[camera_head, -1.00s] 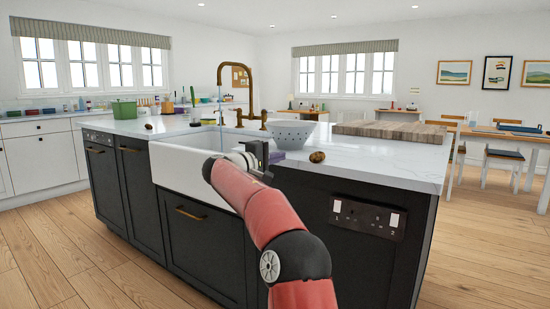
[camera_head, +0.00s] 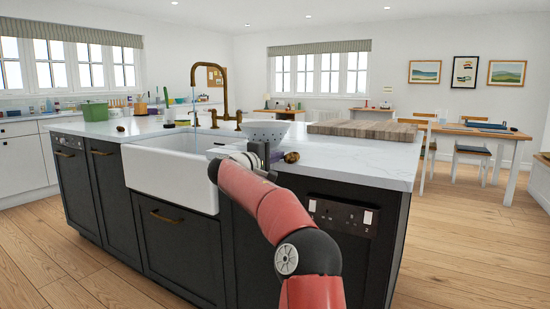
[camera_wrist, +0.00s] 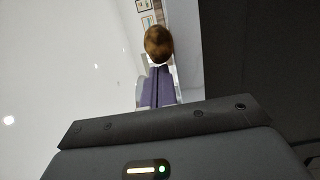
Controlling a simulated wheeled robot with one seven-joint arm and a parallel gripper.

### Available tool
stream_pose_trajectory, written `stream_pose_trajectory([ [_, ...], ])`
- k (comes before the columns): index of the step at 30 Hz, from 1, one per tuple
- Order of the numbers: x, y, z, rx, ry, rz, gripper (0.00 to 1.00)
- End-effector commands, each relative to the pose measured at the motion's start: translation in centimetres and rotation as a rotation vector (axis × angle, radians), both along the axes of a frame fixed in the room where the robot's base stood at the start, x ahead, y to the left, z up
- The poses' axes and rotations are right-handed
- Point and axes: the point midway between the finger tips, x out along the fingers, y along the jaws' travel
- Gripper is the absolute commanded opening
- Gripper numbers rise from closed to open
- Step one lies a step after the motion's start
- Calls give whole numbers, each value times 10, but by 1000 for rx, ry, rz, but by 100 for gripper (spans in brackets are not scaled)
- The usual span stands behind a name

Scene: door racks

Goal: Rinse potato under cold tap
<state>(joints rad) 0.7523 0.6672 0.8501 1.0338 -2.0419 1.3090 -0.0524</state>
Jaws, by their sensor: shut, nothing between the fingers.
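A brown potato (camera_head: 291,157) lies on the white worktop to the right of the sink (camera_head: 176,178). It also shows in the wrist view (camera_wrist: 158,43), straight beyond my fingertips. My gripper (camera_head: 278,154) is shut and empty, its purple fingers together just left of the potato in the head view. In the wrist view the fingers (camera_wrist: 160,85) point at the potato; I cannot tell whether they touch it. The brass tap (camera_head: 225,95) arches over the white sink, with what looks like a thin stream below its spout. The sink's inside is mostly hidden.
A white colander (camera_head: 264,130) stands behind my gripper. A wooden board (camera_head: 365,129) lies at the worktop's back right. Another small brown item (camera_head: 120,129) and a green pot (camera_head: 95,111) are at the left. The worktop (camera_head: 370,160) right of the potato is clear.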

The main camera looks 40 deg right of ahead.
Motion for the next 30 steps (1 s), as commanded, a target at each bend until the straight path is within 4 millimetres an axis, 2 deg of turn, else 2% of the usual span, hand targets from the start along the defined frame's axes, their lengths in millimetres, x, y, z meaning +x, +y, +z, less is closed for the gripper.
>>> stream_pose_trajectory([
  [8, -3, 0, -3, -6, 7, 3, 0],
  [21, -26, -13, 0, -1, 0, -1, 0],
  [30, -27, -13, 0, 1, -1, 0, 0],
])
